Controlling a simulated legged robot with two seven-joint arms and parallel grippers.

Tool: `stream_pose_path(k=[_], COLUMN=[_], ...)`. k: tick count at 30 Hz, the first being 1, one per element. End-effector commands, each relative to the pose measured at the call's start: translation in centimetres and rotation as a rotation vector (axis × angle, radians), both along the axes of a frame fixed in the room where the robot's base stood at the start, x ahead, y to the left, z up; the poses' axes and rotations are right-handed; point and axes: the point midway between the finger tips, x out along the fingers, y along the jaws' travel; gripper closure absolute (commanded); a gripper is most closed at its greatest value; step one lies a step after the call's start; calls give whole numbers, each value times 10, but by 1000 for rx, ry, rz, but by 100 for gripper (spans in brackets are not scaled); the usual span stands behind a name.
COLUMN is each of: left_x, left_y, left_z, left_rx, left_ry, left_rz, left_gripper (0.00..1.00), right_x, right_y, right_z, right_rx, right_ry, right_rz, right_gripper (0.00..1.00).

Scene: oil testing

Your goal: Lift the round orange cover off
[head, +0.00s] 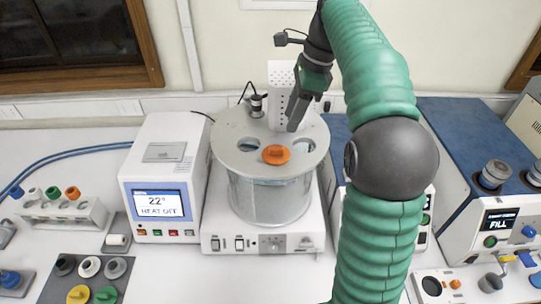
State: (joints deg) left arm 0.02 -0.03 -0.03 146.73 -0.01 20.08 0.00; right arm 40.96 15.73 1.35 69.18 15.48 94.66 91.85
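The round orange cover (275,155) sits on the grey disc-shaped lid (225,140) of a round glass vessel (268,200), near the front of the lid and between two dark round openings. My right gripper (297,120) is above the lid, behind and slightly right of the orange cover in the picture, apart from it. Its dark fingers point down and overlap each other from this angle, so their gap is hidden. I see nothing held in it. My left gripper is not in view.
A white heater box with a display (160,203) stands left of the vessel. A white tower (281,80) rises behind the lid. Blue-and-white machines (460,150) stand at right. A rack of coloured caps (62,212) and a dark pad of caps (118,274) lie at left.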

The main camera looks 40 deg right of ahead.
Motion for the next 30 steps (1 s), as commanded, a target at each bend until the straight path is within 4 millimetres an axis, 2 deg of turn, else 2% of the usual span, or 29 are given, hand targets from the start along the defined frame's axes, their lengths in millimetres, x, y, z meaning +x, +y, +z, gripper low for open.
stream_pose_path(k=[1,3,11,14,17,25,30], left_x=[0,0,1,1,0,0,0], left_y=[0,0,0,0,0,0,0], left_z=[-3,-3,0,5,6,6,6], left_rx=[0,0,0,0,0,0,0], left_ry=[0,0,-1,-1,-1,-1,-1], left_rz=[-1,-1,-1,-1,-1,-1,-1], left_gripper=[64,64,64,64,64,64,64], right_x=[4,9,15,16,18,21,21], right_y=[3,7,24,36,37,33,32], right_z=[-15,-30,-56,-71,-87,-96,-96], right_rx=[4,4,-3,-5,-4,-2,-2], right_ry=[4,7,7,7,6,5,5], right_rz=[2,1,4,4,1,2,1], right_gripper=[60,60,60,60,60,60,82])
